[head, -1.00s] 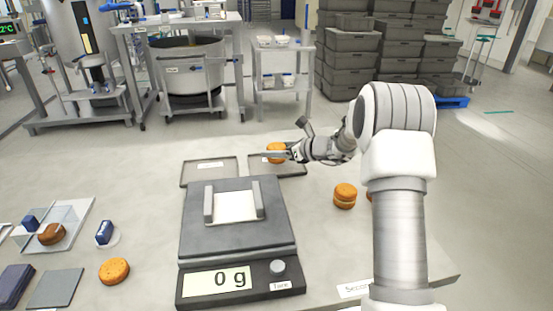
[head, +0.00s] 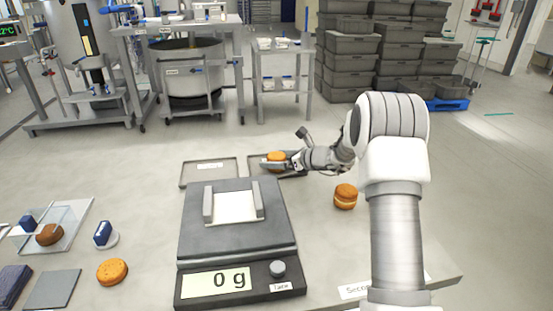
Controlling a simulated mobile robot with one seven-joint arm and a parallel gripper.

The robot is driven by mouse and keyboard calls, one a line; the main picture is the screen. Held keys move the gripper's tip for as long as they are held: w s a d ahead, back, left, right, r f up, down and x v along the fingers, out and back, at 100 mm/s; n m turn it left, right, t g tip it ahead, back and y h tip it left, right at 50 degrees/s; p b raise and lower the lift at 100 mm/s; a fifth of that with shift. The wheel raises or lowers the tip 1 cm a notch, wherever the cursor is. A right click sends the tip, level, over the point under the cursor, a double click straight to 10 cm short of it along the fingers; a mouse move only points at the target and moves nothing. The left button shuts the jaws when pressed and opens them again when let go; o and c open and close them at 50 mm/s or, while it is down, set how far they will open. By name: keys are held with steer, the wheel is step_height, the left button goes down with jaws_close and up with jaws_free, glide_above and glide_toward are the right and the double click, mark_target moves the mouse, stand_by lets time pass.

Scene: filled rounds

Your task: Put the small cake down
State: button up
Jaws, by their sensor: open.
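The small cake (head: 277,155), an orange-brown round, is at the right-hand tray (head: 255,164) behind the scale. It appears to rest on that tray, though the fingers partly cover its lower side. My gripper (head: 277,163) reaches in from the right with its fingers around the cake. The jaws are open, and how far each finger is from the cake is too small to tell. My wrist and gripper hide much of the right-hand tray.
An empty labelled tray (head: 188,183) lies to the left. The scale (head: 240,240) in front reads 0 g. A filled round (head: 345,196) stands right, near my arm. An orange round (head: 112,272), a brown round (head: 49,235) and blue-topped tools (head: 104,234) are at left.

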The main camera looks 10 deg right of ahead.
steer(key=v, duration=0.4)
steer(key=p+v, duration=0.1)
steer(key=v, duration=0.7)
steer(key=shift+a+r, duration=0.1)
steer(key=shift+r, duration=0.15)
steer(key=s+a+r+n+g+h, duration=0.1)
steer(key=s+a+r+n+g, duration=0.1)
steer(key=s+a+r+n, duration=0.25)
steer(key=s+a+r+n+g, duration=0.25)
steer(key=s+n, duration=0.25)
steer(key=s, duration=0.3)
steer(key=s+a+r+n+g+h, duration=0.1)
steer(key=s+a+r+n, duration=0.2)
steer(key=s+a+n, duration=0.25)
steer(key=s+d+r+n+h, duration=0.1)
steer(key=s+d+n+h, duration=0.2)
steer(key=s+n, duration=0.55)
steer(key=s+d+n+h, duration=0.3)
steer(key=s+n+h, duration=0.15)
steer(key=s, duration=0.75)
step_height(320, 180, up, 10)
steer(key=p, duration=1)
steer(key=shift+w+r+t+y+p, duration=0.2)
steer(key=shift+w+t+y+p, duration=0.15)
steer(key=shift+w+p, duration=0.1)
